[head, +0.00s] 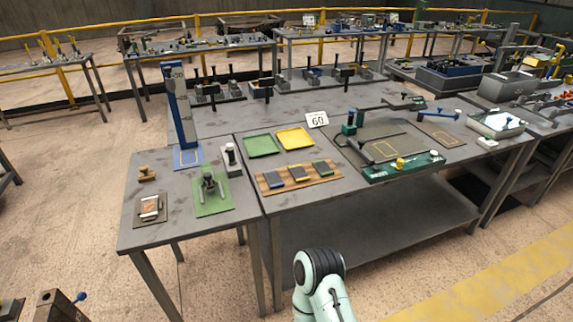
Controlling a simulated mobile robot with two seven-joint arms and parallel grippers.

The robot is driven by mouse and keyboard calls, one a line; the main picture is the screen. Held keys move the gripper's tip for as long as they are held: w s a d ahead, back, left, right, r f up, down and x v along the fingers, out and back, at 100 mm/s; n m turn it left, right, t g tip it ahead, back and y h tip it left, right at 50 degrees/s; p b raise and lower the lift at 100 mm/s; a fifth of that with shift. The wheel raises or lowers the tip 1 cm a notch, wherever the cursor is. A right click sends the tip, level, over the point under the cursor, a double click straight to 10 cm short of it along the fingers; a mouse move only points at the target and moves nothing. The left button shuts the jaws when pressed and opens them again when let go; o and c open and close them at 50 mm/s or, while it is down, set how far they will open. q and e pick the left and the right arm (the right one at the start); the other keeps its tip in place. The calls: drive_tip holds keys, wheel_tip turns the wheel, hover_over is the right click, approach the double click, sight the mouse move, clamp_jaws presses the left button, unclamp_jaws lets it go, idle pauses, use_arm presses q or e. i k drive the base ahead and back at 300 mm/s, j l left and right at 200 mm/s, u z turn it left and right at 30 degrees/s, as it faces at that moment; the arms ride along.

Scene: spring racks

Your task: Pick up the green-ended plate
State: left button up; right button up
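Several small dark plates lie in a row on a striped wooden board (335,175) near the front edge of the grey table. The plate at the right end has green on it and looks like the green-ended plate (322,167). The middle plate (299,174) shows a yellowish edge and the left plate (275,181) a blue one. Part of one of my arms rises at the bottom centre, in front of the table and apart from the plates. No gripper fingers show in the head view.
A green tray (261,146) and a yellow tray (295,138) lie behind the board. A sign reading 60 (317,119) stands behind them. A green-based fixture (405,168) is to the right. A green mat with a clamp (213,193) is to the left.

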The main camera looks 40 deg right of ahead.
sight(324, 170)
drive_tip(key=l+u, duration=0.35)
drive_tip(key=l, duration=0.15)
drive_tip(key=k+l+u, duration=0.3)
drive_tip(key=l, duration=0.2)
drive_tip(key=k+l, duration=0.1)
drive_tip(key=l, duration=0.35)
drive_tip(key=k+l+u, duration=0.15)
drive_tip(key=l, duration=0.25)
drive_tip(key=k+l, duration=0.1)
drive_tip(key=l, duration=0.35)
drive_tip(key=k+l+u, duration=0.15)
drive_tip(key=l, duration=0.25)
drive_tip(key=k+l, duration=0.1)
drive_tip(key=l, duration=0.3)
drive_tip(key=u, duration=0.05)
